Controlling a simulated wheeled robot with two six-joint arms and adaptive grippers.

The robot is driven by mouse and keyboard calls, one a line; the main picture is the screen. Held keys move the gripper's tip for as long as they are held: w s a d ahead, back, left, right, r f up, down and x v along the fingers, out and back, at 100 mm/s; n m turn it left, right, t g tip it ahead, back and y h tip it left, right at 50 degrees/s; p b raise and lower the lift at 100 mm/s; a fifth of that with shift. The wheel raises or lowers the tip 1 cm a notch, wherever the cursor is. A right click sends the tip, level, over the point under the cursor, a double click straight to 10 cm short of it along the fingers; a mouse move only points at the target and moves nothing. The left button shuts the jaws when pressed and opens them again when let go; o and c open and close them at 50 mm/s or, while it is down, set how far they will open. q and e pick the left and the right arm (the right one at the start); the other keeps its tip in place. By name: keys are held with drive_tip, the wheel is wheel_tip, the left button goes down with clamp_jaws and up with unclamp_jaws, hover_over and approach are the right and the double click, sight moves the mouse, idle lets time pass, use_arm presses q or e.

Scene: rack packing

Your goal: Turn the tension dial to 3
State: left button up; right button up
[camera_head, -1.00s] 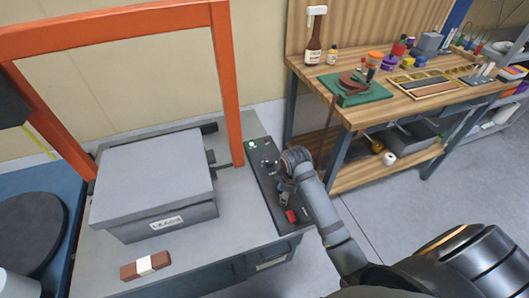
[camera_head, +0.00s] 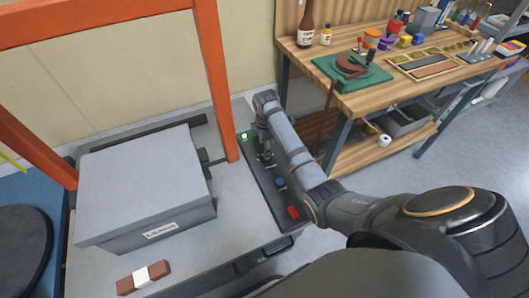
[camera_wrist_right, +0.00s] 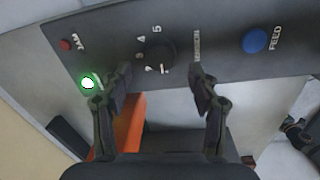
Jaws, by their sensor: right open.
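The tension dial (camera_wrist_right: 160,53) is a round black knob on the dark control panel (camera_head: 262,190). In the right wrist view the numbers 4 and 5 show above it, and smaller marks show below it. I cannot clearly read its pointer setting. The word TENSION runs beside it on the right. My right gripper (camera_wrist_right: 160,86) is open, with one finger on each side of the dial's lower area and nothing between them. In the head view this gripper (camera_head: 264,150) is over the panel's far half and partly hides the dial area. My left gripper is out of view.
The panel also has a lit green lamp (camera_wrist_right: 87,83), a blue FEED button (camera_wrist_right: 255,40) and a red button (camera_head: 293,212). A grey lidded box (camera_head: 145,190), an orange frame (camera_head: 215,80) and a brown wrapped bar (camera_head: 143,277) are to the left. A wooden workbench (camera_head: 440,85) stands right.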

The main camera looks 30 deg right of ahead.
drive_tip(key=shift+w+f, duration=0.1)
drive_tip(key=shift+f, duration=1.75)
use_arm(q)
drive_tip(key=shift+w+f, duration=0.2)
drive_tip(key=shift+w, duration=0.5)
use_arm(e)
drive_tip(key=shift+c, duration=0.5)
